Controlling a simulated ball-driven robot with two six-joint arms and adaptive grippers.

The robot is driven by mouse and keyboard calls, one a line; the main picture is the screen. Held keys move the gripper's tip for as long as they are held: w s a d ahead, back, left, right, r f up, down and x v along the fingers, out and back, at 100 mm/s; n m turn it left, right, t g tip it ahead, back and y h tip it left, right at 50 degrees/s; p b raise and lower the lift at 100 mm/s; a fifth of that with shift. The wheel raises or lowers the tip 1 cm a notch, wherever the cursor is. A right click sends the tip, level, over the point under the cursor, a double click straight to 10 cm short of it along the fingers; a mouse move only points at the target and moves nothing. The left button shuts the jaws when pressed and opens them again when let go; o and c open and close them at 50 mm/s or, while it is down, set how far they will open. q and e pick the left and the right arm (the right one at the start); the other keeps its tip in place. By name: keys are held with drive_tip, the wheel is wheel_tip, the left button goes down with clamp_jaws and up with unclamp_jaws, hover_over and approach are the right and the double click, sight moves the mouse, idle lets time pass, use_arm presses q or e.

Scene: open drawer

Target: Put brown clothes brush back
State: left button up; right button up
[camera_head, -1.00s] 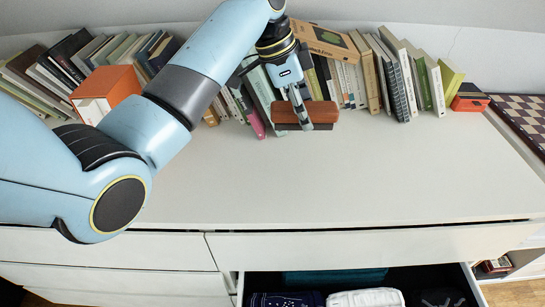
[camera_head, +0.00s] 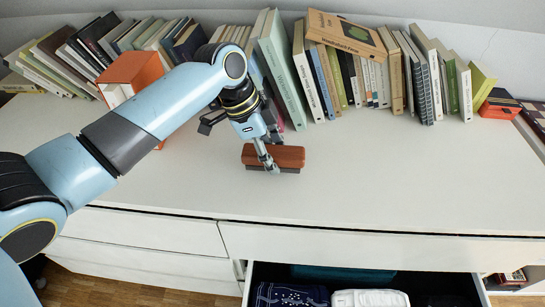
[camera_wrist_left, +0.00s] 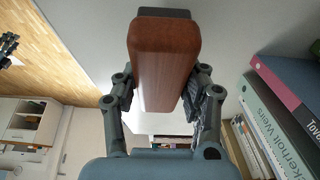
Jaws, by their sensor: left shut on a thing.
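The brown clothes brush (camera_head: 288,156) has a reddish-brown wooden back and a dark underside. In the head view it is at my left gripper (camera_head: 268,160), over the white dresser top. In the left wrist view the brush (camera_wrist_left: 165,60) sits between the two fingers of my left gripper (camera_wrist_left: 160,95), which is shut on it. I cannot tell how far it is above the surface. The open drawer (camera_head: 262,275) below the dresser top holds a dark blue patterned cloth (camera_head: 290,295), a white folded cloth (camera_head: 370,299) and a teal item (camera_head: 340,275).
A row of books (camera_head: 390,70) stands along the back of the dresser top (camera_head: 400,180). An orange box (camera_head: 130,75) stands at the left and a small orange box (camera_head: 500,105) at the right. The front and right of the top are clear.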

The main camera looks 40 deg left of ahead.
use_arm(q)
drive_tip(key=shift+f, duration=0.8)
drive_tip(key=o, duration=1.1)
drive_tip(key=shift+f, duration=0.1)
use_arm(e)
drive_tip(key=shift+s+a+f, duration=0.15)
drive_tip(key=shift+s+a, duration=0.05)
drive_tip(key=shift+s, duration=0.25)
use_arm(q)
drive_tip(key=p+v, duration=0.1)
drive_tip(key=v, duration=1.1)
drive_tip(key=shift+s, duration=0.1)
use_arm(e)
drive_tip(key=shift+w+d+r, duration=0.15)
drive_tip(key=shift+d+r, duration=0.05)
drive_tip(key=shift+r, duration=0.35)
drive_tip(key=shift+a, duration=0.2)
